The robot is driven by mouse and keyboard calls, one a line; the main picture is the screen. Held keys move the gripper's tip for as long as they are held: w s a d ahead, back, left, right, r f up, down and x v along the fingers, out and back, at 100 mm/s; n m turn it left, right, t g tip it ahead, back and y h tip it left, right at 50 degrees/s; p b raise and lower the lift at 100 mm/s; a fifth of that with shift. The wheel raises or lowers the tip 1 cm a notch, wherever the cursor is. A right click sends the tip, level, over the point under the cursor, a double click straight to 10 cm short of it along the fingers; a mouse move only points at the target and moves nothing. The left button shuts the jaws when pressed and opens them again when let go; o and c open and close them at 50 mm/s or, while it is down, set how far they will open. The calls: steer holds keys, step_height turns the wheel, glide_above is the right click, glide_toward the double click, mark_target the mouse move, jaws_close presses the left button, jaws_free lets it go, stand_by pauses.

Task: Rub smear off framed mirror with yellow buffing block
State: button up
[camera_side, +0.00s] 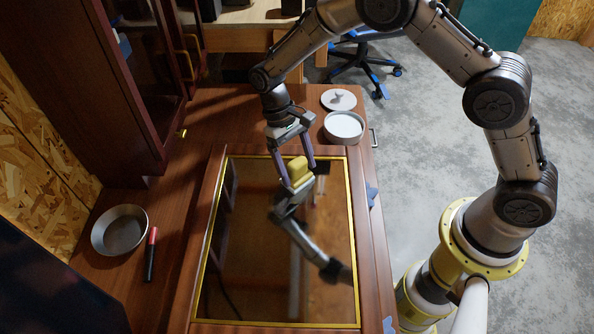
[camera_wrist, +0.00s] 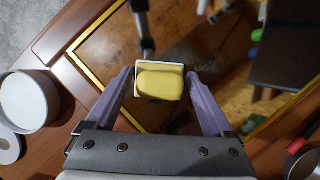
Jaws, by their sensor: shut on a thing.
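The framed mirror (camera_side: 320,300) lies flat on the wooden bench, with a gold inner edge and a brown wooden surround. The mirror's gold edge also shows in the wrist view (camera_wrist: 90,68). My gripper (camera_side: 298,172) is over the far part of the glass, its purple fingers shut on the yellow buffing block (camera_side: 299,168). In the wrist view the yellow block (camera_wrist: 160,86), with a pale base, sits between the two fingertips. The block is close to the glass; I cannot tell whether it touches. My arm is reflected in the glass. I cannot make out the smear.
A round white container (camera_side: 343,126) and a white lid (camera_side: 338,99) stand behind the mirror's far right corner. A metal bowl (camera_side: 120,231) and a black marker with a red end (camera_side: 151,255) lie at left. A dark cabinet (camera_side: 95,80) rises at the back left.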

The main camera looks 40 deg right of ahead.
steer(key=shift+w+d, duration=0.7)
steer(key=shift+d, duration=0.05)
steer(key=shift+f, duration=0.1)
steer(key=shift+a, duration=0.1)
